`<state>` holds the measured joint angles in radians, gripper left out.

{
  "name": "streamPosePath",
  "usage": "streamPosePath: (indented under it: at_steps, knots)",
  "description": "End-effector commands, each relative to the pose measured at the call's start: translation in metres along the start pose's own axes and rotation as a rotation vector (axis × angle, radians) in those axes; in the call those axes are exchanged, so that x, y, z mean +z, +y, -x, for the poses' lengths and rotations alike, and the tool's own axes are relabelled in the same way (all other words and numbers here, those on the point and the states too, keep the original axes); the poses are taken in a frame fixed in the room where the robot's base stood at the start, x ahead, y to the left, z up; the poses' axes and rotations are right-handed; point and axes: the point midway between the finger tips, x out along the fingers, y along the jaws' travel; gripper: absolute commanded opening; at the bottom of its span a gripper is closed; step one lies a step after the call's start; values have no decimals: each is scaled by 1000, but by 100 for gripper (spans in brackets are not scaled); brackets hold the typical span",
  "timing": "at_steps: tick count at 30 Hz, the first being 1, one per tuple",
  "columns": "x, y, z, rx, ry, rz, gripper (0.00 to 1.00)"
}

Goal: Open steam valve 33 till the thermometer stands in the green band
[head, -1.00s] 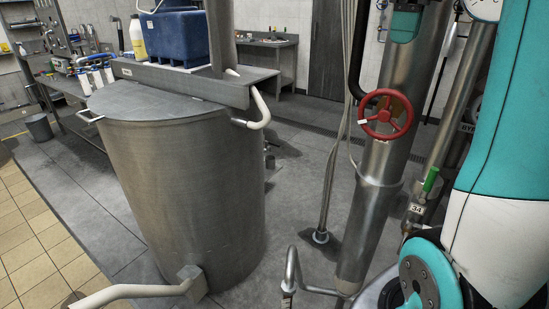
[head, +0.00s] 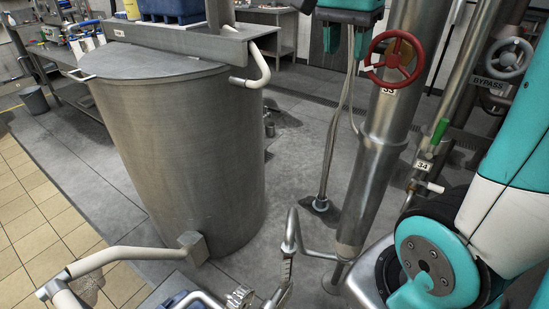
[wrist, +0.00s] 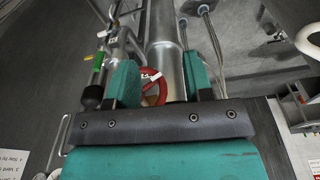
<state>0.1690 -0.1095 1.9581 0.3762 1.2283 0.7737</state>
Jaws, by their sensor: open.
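The red handwheel (head: 395,57) of valve 33 sits on a thick steel pipe at upper right, above its "33" label (head: 388,91). In the wrist view, the wheel (wrist: 153,88) shows partly between my fingers and beyond them, with a white tag on it. My gripper (head: 345,46) is open, its two teal fingers pointing down just left of the wheel in the head view. In the wrist view, the open fingers (wrist: 161,80) hold nothing, and I cannot tell whether they touch the wheel. No thermometer dial or green band is in view now.
A green-handled valve (head: 440,131) marked 34 (head: 423,166) and a grey BYPASS wheel (head: 510,57) stand to the right. A large steel vessel (head: 180,150) with pale pipework stands at left. Thin conduits (head: 336,150) rise left of the pipe. Grey floor between is clear.

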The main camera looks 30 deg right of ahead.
Motion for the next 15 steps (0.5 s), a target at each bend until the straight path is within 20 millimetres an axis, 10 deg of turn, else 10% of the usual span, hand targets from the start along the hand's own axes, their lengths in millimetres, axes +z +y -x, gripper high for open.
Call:
streamPosePath:
  at_steps: [15]
  knots:
    - [89,-16,-66,-109,-27,676,47]
